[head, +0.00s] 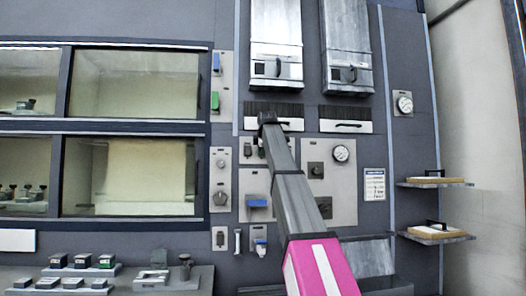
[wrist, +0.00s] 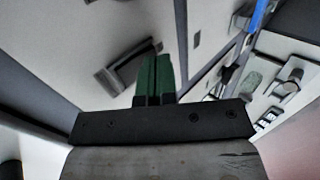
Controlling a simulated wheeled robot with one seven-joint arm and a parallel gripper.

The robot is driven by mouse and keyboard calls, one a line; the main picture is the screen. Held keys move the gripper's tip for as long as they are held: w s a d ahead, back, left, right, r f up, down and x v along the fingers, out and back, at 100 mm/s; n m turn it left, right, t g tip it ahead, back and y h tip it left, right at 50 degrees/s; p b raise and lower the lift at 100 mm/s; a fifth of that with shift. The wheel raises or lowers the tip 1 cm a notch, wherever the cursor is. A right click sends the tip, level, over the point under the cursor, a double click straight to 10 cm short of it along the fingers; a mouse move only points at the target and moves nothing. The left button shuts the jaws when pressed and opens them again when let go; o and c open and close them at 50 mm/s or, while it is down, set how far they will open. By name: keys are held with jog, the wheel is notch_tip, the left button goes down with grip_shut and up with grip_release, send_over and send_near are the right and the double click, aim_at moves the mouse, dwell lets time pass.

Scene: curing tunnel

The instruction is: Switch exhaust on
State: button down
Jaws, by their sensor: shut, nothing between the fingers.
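The wall panel carries several switches and knobs, and I cannot read which one is marked exhaust. Candidates in the head view are a blue lever (head: 216,62) and a green lever (head: 214,100) on a tall plate, a wide blue switch (head: 257,203), and a dark knob (head: 316,169). My gripper (head: 266,117) is raised at the panel, by the slotted strip under the left hood; my arm hides part of the plates behind it. In the wrist view my gripper's green fingers (wrist: 153,78) are together and empty, beside a grey handle (wrist: 122,66); contact is unclear.
Two metal hoods (head: 276,40) hang above. Round gauges (head: 342,153) sit right of my arm. Shelves with boards (head: 436,181) stick out at the right. Windows (head: 133,85) fill the left, above a ledge with small blocks (head: 82,261).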

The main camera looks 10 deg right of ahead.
jog(key=shift+w+f, duration=0.1)
jog(key=shift+w, duration=0.1)
dwell(0.3)
jog(key=shift+w+r, duration=0.1)
jog(key=shift+r, duration=0.8)
